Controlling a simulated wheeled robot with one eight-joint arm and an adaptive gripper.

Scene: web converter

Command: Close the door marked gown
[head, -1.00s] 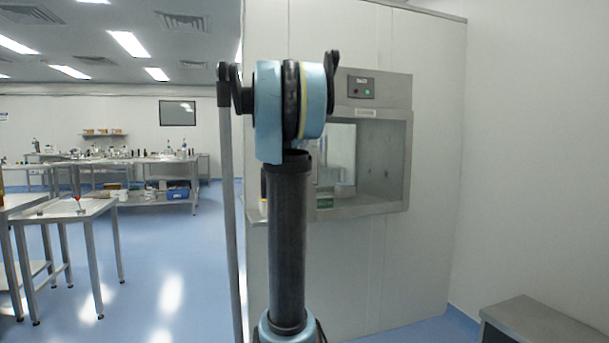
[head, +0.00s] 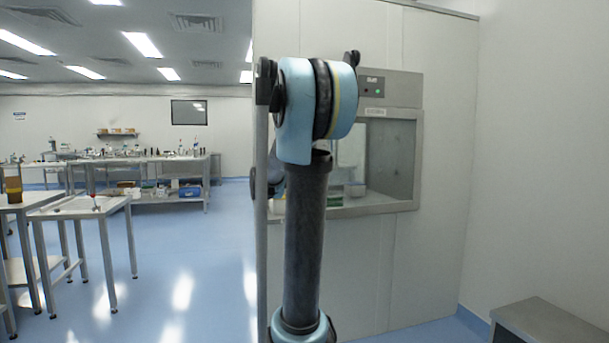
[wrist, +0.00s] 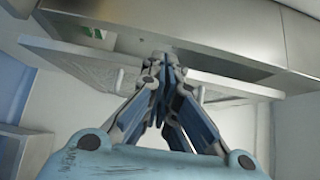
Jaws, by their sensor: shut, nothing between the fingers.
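A grey metal hatch box (head: 397,88) is set in the white wall, behind my arm in the head view. A small label (head: 374,113) sits above its opening; I cannot read it surely. A framed clear panel (wrist: 235,88), apparently the door, slants across the wrist view below the metal housing (wrist: 225,35), with a gap between them. My gripper (wrist: 162,60) is shut and empty, its tips at the panel's edge; I cannot tell whether they touch it. In the head view my arm hides the gripper and the hatch's left part.
A green item (head: 335,198) shows low in the hatch. A grey bench (head: 545,325) stands at the lower right. Metal tables (head: 75,210) stand at the left. Blue floor (head: 190,265) is clear between the tables and the wall.

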